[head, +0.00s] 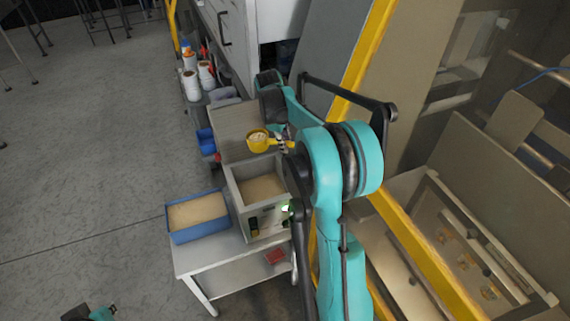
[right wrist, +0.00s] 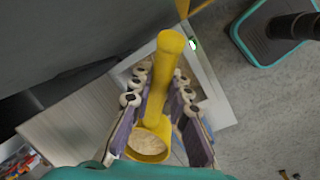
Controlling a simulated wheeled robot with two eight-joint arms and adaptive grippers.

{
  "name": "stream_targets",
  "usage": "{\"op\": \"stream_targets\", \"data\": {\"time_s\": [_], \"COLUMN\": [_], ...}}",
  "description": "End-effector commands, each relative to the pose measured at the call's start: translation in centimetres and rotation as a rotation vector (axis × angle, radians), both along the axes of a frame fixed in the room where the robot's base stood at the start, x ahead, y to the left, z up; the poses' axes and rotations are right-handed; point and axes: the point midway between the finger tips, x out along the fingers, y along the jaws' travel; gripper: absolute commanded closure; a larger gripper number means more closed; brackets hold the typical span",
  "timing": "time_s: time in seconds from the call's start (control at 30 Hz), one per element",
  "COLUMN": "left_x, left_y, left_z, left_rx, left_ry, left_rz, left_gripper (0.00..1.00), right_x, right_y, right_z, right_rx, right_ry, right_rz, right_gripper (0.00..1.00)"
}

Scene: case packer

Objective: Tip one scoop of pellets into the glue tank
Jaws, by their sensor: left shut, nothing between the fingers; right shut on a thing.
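The yellow scoop (head: 257,143) holds pale pellets above the back edge of the glue tank. My right gripper (head: 280,142) is shut on the scoop's handle. In the right wrist view the handle of the scoop (right wrist: 159,65) runs between the fingers of the gripper (right wrist: 160,88), and pellets show in its bowl. The glue tank (head: 233,192) is an open grey box with tan contents and a lit panel on its front. A blue bin (head: 188,236) of tan pellets is left of it. My left gripper (head: 76,313) is shut and empty at the bottom left, partly cut off.
The tank stands on a light table (head: 207,263) with a lower shelf, where a red item (head: 275,256) lies. A grey-brown panel (head: 236,123) rises behind the tank. Yellow machine framing (head: 405,228) is on the right.

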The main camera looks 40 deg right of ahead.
Motion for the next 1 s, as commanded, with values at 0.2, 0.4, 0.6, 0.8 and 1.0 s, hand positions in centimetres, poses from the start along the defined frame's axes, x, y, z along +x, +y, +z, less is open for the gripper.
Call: {"op": "stream_targets", "data": {"time_s": [0.2,0.4,0.6,0.8,1.0], "left_x": [0.0,0.0,0.0,0.0,0.0], "left_y": [0.0,0.0,0.0,0.0,0.0], "left_z": [-2.9,-4.6,-5.5,-7.6,-10.3], "left_rx": [0.000,0.000,0.000,0.000,0.000], "left_ry": [0.000,0.000,0.000,0.000,0.000], "left_rz": [0.000,0.000,0.000,0.000,0.000], "left_gripper": [1.00,1.00,1.00,1.00,1.00], "right_x": [0.0,0.0,-0.1,-0.4,-0.6], "right_y": [0.0,0.0,0.3,0.8,1.2], "right_z": [-6.1,-10.5,-12.3,-13.9,-15.1], "right_rx": [-0.001,-0.001,-0.052,-0.246,-0.434], "right_ry": [0.001,0.001,-0.028,-0.141,-0.251], "right_rz": [-0.001,-0.001,0.006,0.031,0.053], "right_gripper": [1.00,1.00,1.00,1.00,1.00]}}
